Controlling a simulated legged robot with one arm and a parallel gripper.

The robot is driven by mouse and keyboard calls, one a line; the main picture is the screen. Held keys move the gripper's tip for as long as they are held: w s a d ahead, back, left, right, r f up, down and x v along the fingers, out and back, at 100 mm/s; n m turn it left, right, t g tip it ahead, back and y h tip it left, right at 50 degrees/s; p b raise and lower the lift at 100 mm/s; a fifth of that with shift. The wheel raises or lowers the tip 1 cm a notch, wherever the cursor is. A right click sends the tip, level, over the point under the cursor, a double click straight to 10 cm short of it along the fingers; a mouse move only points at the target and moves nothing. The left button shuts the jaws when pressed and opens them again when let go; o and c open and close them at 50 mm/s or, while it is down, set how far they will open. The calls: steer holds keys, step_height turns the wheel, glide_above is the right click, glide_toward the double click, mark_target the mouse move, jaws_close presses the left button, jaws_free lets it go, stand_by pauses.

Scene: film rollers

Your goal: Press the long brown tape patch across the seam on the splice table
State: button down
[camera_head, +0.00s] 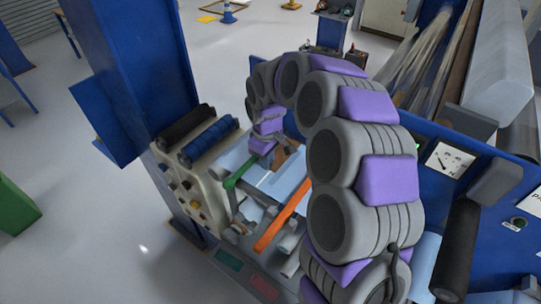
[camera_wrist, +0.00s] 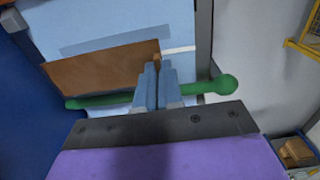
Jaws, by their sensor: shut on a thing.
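The long brown tape patch (camera_wrist: 100,68) lies slanted over the light-blue sheet in the wrist view. My gripper (camera_wrist: 157,68) is shut on its right end. I cannot tell whether the patch touches the sheet or hangs just above it. A thin white line (camera_wrist: 181,49), perhaps the seam, runs out to the right from beside the fingertips; the patch and fingers hide its left part. A darker blue strip (camera_wrist: 108,40) lies just beyond the patch. In the head view the splice table (camera_head: 286,186) is light blue, and my arm arches over it and partly hides it.
A green bar with a ball end (camera_wrist: 225,85) runs under my fingers; it also shows in the head view (camera_head: 238,172). An orange bar (camera_head: 283,217) crosses the front of the table. Dark and blue rollers (camera_head: 208,138) stand at left, beside a blue post (camera_head: 150,65).

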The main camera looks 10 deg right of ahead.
mark_target(264, 179)
steer(key=f, duration=0.1)
steer(key=a+f, duration=0.1)
steer(key=shift+a+f+b, duration=0.15)
steer(key=shift+f+b, duration=0.2)
steer(key=shift+f, duration=0.4)
steer(key=shift+d+f+b, duration=0.4)
steer(key=shift+d+f, duration=0.35)
steer(key=shift+d, duration=0.3)
steer(key=shift+a, duration=0.95)
steer(key=shift+s+d+r, duration=0.1)
steer(key=shift+d, duration=0.7)
steer(key=shift+a, duration=0.95)
steer(key=shift+d, duration=0.5)
steer(key=shift+a+f, duration=0.25)
steer(key=shift+a, duration=0.15)
